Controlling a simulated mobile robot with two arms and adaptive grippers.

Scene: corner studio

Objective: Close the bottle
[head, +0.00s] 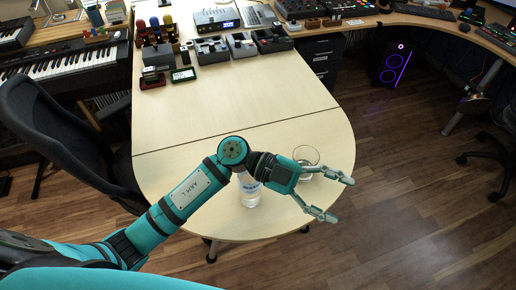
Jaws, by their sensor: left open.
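A clear bottle (249,195) with a blue and white label stands upright near the rounded front end of the light wooden table (230,110). My left arm crosses over its upper part, so its top and any cap are hidden. My left gripper (343,199) is open and empty, to the right of the bottle and pointing right over the table's edge. A clear glass (306,156) stands just behind the gripper, partly covered by it. No separate cap can be made out. My right gripper does not show.
The table's middle is clear. Effect pedals (241,46) and small devices line its far end. A black office chair (60,140) and a keyboard piano (65,62) are on the left. Wooden floor (420,220) is open on the right, near a lit computer case (395,65).

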